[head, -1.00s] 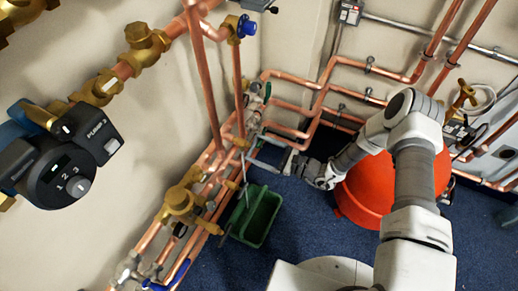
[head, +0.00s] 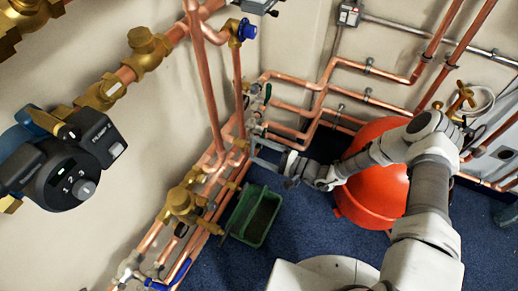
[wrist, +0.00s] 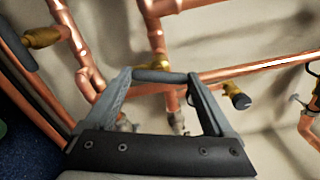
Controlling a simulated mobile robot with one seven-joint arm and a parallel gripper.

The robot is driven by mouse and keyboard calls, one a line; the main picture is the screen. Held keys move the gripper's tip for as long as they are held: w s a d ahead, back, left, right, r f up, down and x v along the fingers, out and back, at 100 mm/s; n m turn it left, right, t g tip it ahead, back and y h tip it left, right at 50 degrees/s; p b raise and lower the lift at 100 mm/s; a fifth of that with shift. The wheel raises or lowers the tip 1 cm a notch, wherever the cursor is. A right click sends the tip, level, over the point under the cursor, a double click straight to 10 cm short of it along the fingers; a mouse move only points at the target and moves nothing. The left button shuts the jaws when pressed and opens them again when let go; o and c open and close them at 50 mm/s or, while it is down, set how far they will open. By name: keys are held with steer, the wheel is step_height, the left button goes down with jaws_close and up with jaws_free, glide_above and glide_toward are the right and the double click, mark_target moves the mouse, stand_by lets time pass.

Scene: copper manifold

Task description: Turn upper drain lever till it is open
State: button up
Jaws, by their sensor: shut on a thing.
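My gripper (head: 256,151) reaches left from the arm to the copper pipework in the corner. In the wrist view, my gripper (wrist: 160,78) has its two fingers on either side of a dark grey lever handle (wrist: 160,76), which lies crosswise between the fingertips. This looks like the upper drain lever. Its valve body and how far it is turned are hard to make out. In the head view the lever is too small and covered by the fingers to tell apart.
A green tray (head: 234,206) stands on the blue floor below the pipes. A red vessel (head: 370,190) is close behind my arm. Another dark-handled brass valve (wrist: 237,96) is right of the fingers. A pump (head: 65,170) is at left.

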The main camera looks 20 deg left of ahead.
steer(key=shift+w+d+n+p, duration=0.1)
steer(key=shift+n+p, duration=0.4)
steer(key=shift+n, duration=1.4)
steer(key=shift+f, duration=0.1)
steer(key=o, duration=1.1)
steer(key=shift+d, duration=0.1)
steer(key=d, duration=0.5)
steer(key=s+d+p, duration=0.1)
steer(key=d, duration=0.5)
steer(key=d+p, duration=0.1)
steer(key=d, duration=0.5)
steer(key=shift+s+d, duration=0.1)
steer(key=shift+s, duration=0.2)
